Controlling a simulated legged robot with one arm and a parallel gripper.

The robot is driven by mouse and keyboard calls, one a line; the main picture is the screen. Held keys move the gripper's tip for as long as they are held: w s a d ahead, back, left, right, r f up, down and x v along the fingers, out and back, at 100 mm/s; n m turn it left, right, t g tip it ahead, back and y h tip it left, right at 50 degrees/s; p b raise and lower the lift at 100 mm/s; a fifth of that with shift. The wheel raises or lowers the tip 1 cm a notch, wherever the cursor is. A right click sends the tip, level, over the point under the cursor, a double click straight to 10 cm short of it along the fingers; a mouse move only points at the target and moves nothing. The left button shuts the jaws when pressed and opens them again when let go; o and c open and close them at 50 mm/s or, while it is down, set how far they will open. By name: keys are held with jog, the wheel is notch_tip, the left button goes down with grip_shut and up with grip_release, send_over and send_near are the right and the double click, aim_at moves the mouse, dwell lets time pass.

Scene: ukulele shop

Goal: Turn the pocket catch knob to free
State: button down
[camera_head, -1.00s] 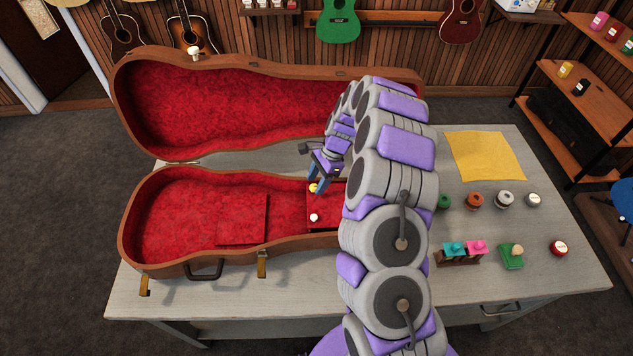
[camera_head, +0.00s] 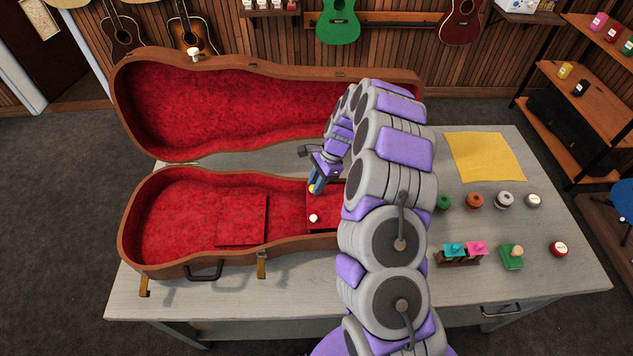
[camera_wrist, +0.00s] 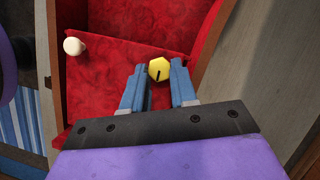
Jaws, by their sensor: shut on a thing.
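The yellow catch knob (camera_wrist: 159,69) sits on the red pocket lid (camera_wrist: 110,90) in the wrist view. It is faceted and has a dark line mark pointing down and slightly left in that view. My gripper (camera_wrist: 160,74) is shut on the knob, with a blue finger on either side. In the head view my gripper (camera_head: 315,186) stands over the pocket inside the open case, and the yellow knob (camera_head: 312,188) shows only partly between the fingers. A cream round knob (camera_head: 313,218) stands on the same lid, nearer the front; it also shows in the wrist view (camera_wrist: 74,46).
The red-lined instrument case (camera_head: 190,262) lies open on the grey table (camera_head: 390,310), its lid raised behind. A yellow cloth (camera_head: 485,156), several small round tins and a green block (camera_head: 511,257) lie to the right. My arm hides the case's right end.

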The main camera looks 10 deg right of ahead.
jog(key=shift+w+n, duration=0.15)
jog(key=shift+n, duration=0.25)
jog(key=n, duration=0.1)
jog(key=n+g, duration=0.1)
jog(key=n, duration=0.1)
jog(key=shift+w+n+h+p, duration=0.2)
jog(key=shift+n+h+p, duration=0.1)
jog(key=shift+h+p, duration=0.1)
jog(key=n, duration=0.2)
jog(key=n+g+h, duration=0.1)
jog(key=n, duration=0.1)
jog(key=shift+w+a+n+g, duration=0.1)
jog(key=shift+a+n+g, duration=0.1)
jog(key=shift+n+g, duration=0.1)
jog(key=n, duration=0.2)
jog(key=n+h+p, duration=0.1)
jog(key=n, duration=0.1)
jog(key=shift+a+g+h, duration=0.2)
jog(key=shift+g+h, duration=0.1)
jog(key=shift+g, duration=0.1)
jog(key=shift+a+n+h+p, duration=0.15)
jog(key=shift+n+h, duration=0.3)
jog(key=shift+n, duration=0.8)
jog(key=shift+a+n+h+p, duration=0.1)
jog(key=shift+n+h+p, duration=0.25)
jog(key=shift+n, duration=0.9)
jog(key=c, duration=0.9)
grip_release()
